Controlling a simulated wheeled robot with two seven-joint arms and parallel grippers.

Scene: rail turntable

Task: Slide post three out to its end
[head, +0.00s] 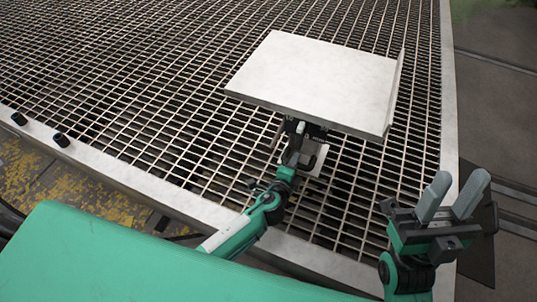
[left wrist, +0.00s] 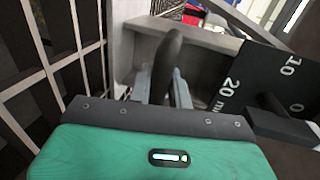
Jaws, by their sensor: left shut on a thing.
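In the left wrist view, my left gripper (left wrist: 162,88) is shut on a dark rounded post (left wrist: 169,48) that stands up between its two fingers. In the head view, my left gripper (head: 296,140) reaches in under the near edge of a pale flat plate (head: 318,76), which hides part of what is below it. A dark scale plate (left wrist: 262,80) with white marks 0, 10 and 20 stands right of the post. I cannot read a number on the post. My right gripper (head: 460,190) is open and empty at the right, apart from the plate.
A metal grating (head: 150,75) fills most of the head view, with a pale border rim (head: 110,168). Two short black cylinders (head: 61,140) sit on the left rim. In the left wrist view, a grey metal channel (left wrist: 205,45) lies behind the post.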

